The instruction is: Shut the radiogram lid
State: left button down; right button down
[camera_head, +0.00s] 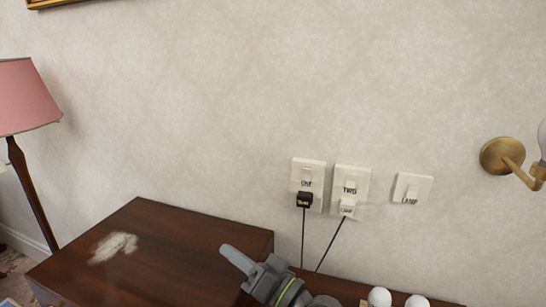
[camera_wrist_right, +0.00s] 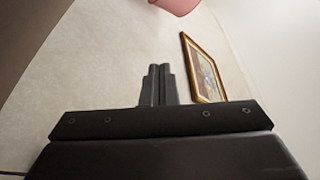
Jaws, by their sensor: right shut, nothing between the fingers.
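The radiogram (camera_head: 190,255) is a dark brown wooden cabinet at the lower middle of the head view. Its flat top shows a pale worn patch on the left, and the top looks level. I cannot tell from this view whether that flat top is the lid lying shut. My right gripper (camera_head: 238,258) is shut and empty at the right side of the cabinet top, pointing up and left. Its two closed fingers also show in the right wrist view (camera_wrist_right: 157,85), with the wall behind them. My left gripper is not in view.
A lamp with a pink shade (camera_head: 25,97) stands at the left. Sockets and switches (camera_head: 350,190) are on the wall, with two cords hanging down. A brass wall light (camera_head: 503,157) is at the right. White knobs (camera_head: 380,297) sit at the bottom right.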

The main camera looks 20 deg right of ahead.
pick_arm(q)
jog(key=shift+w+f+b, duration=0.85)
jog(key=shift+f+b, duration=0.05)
jog(key=shift+b, duration=0.35)
pick_arm(e)
jog(key=f, duration=0.2)
jog(key=s+a+f, duration=0.1)
jog(key=shift+f, duration=0.15)
jog(key=shift+s, duration=0.1)
